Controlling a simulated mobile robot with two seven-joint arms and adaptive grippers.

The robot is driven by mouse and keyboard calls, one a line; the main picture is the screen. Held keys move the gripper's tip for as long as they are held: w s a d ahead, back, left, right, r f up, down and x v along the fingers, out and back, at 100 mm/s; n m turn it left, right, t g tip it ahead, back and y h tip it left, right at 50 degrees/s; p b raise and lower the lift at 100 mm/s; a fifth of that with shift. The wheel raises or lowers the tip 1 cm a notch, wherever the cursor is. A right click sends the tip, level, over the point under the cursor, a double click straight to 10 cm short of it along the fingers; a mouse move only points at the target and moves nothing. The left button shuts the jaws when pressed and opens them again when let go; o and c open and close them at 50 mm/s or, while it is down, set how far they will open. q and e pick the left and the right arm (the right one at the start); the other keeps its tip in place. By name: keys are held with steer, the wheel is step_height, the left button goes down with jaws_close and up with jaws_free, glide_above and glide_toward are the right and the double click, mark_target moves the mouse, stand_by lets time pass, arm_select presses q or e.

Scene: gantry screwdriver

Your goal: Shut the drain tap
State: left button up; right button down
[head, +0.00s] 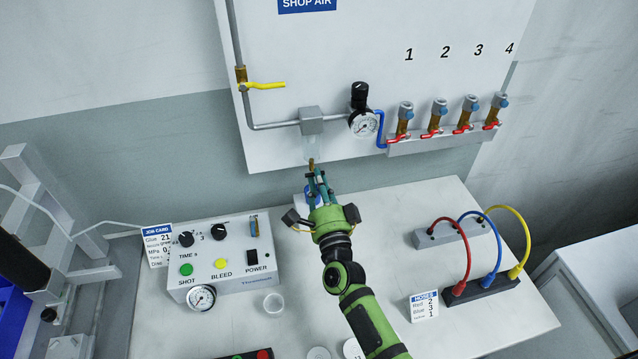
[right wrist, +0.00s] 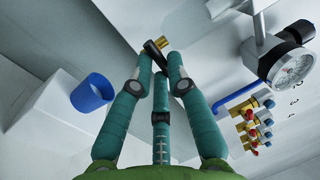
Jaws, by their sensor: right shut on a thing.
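The drain tap (head: 311,163) is a small brass piece under the clear bowl of the filter unit (head: 311,122) on the wall panel. In the right wrist view the tap shows a brass end (right wrist: 161,41) and a dark lever-like part (right wrist: 153,53). My right gripper (head: 317,175) reaches up from below, its fingers shut on the tap; in the right wrist view its fingertips (right wrist: 160,64) close around the dark part. The fingers partly hide the tap, so I cannot tell the exact angle of its lever. My left gripper is not in view.
A blue cup (right wrist: 93,92) stands close beside the fingers. A gauge (head: 362,124) and several red-handled valves (head: 433,134) are right of the filter. A yellow-handled valve (head: 265,85) is upper left. The control box (head: 222,262) and hose block (head: 480,287) flank my arm on the bench.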

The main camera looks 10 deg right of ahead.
steer(key=shift+f, duration=0.1)
stand_by(0.4)
steer(key=c, duration=1.2)
jaws_free()
steer(key=s+f, duration=0.2)
steer(key=s, duration=1)
steer(key=shift+f, duration=0.15)
